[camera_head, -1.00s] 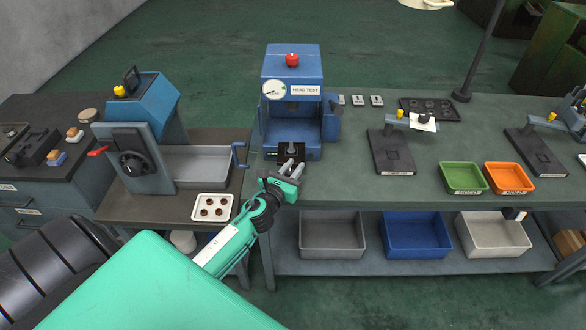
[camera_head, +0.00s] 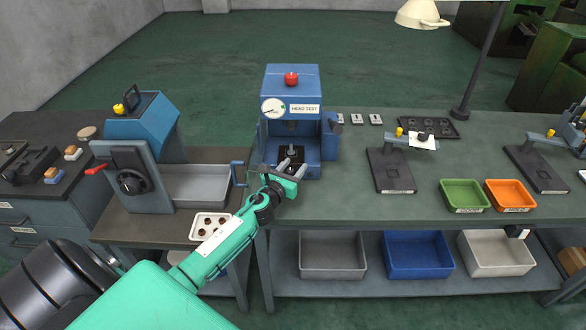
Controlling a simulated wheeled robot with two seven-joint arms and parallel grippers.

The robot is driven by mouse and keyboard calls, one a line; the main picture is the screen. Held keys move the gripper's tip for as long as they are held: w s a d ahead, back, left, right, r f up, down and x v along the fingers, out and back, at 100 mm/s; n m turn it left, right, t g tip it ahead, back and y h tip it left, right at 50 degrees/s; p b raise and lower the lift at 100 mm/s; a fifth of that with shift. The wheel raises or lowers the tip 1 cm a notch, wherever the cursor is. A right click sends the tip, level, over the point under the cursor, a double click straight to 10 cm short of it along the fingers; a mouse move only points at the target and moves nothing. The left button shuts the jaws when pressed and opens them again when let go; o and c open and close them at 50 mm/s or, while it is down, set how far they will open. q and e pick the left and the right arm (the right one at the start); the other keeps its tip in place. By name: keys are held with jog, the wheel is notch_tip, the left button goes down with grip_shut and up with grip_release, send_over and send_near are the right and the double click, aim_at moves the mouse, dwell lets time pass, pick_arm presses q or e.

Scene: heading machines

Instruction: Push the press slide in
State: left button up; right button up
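The press is a blue machine (camera_head: 291,78) labelled HEAD TEST, with a round dial and a red knob on top. Its slide is a black plate (camera_head: 300,153) low in the press opening, with a small grey part on it. The slide sits mostly within the press base. My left gripper (camera_head: 290,164) is at the front of the slide, its grey fingertips pointing into the opening and overlapping the slide's front edge. Contact is hard to make out. The fingers hide part of the slide, and their gap is too small to judge.
A blue-grey machine (camera_head: 141,125) with a grey tray stands to the left, near a white dish (camera_head: 210,226). Right of the press are a black stand (camera_head: 391,172), a green bin (camera_head: 464,195) and an orange bin (camera_head: 510,195).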

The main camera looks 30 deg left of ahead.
pick_arm(q)
jog(key=shift+r, duration=0.6)
notch_tip(320, 180, up, 19)
jog(key=shift+f+p, duration=0.1)
jog(key=shift+p, duration=0.75)
